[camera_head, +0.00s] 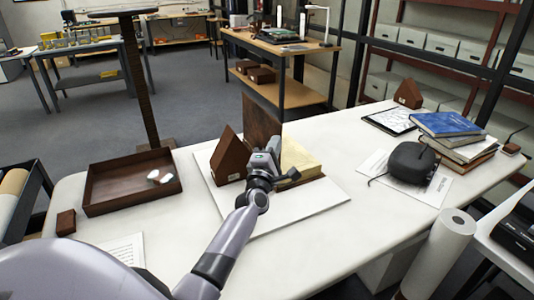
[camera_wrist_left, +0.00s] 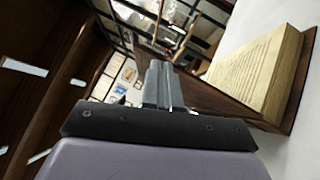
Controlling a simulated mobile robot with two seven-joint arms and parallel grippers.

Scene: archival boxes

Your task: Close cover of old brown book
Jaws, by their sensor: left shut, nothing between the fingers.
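The old brown book (camera_head: 302,157) lies open on a white board on the table. Its brown cover (camera_head: 262,120) stands roughly upright at the left of the yellowed page block. In the left wrist view the pages (camera_wrist_left: 258,75) show at the right, with the dark brown cover (camera_wrist_left: 220,100) beside them. My left gripper (camera_head: 272,148) is in front of the cover and page block and hides part of both. Its fingers (camera_wrist_left: 158,85) are shut and empty, close to the cover; I cannot tell whether they touch it. My right gripper is not in view.
A brown wedge (camera_head: 230,157) stands on the white board (camera_head: 310,203) left of the book. A brown tray (camera_head: 132,183) lies further left. At the right are a black case (camera_head: 411,163) and stacked books (camera_head: 447,124). The front of the table is mostly clear.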

